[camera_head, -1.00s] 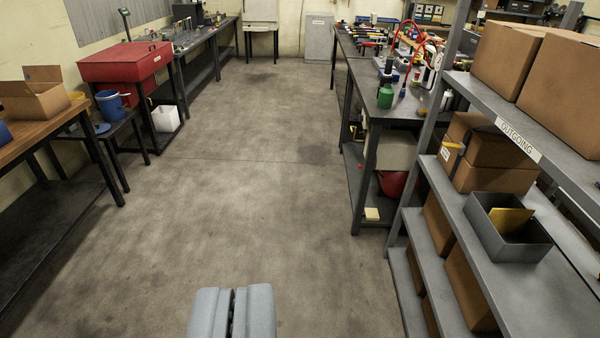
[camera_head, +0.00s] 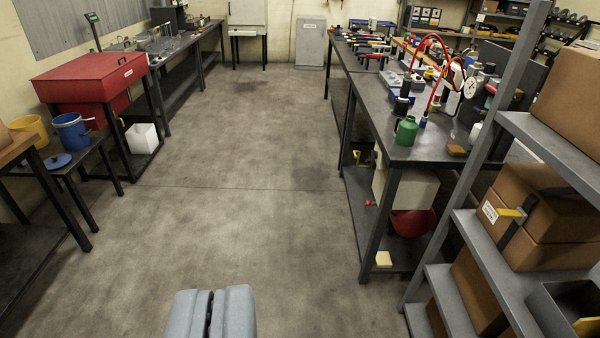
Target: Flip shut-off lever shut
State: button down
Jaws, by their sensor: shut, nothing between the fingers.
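My gripper (camera_head: 210,312) shows at the bottom of the view, grey, its two fingers together and empty, above the bare floor. I cannot make out the shut-off lever for sure. On the right workbench (camera_head: 398,140) there is a red hose (camera_head: 437,62) running to an upright apparatus with a pale round dial (camera_head: 472,87). A small red piece (camera_head: 370,203) shows under that bench, too small to identify. My gripper is far from all of these and touches nothing.
An aisle of clear floor (camera_head: 260,190) runs ahead. A shelf rack with boxes (camera_head: 545,225) stands close on the right. A red cabinet (camera_head: 90,75), a blue bucket (camera_head: 72,131) and tables line the left. A grey cabinet (camera_head: 310,42) stands at the back.

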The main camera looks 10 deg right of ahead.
aim_at(488, 85)
jog(key=z, duration=0.1)
jog(key=i, duration=1.3)
jog(key=z, duration=0.45)
jog(key=i, duration=1.3)
jog(key=z, duration=0.3)
jog(key=i, duration=1)
jog(key=z, duration=0.2)
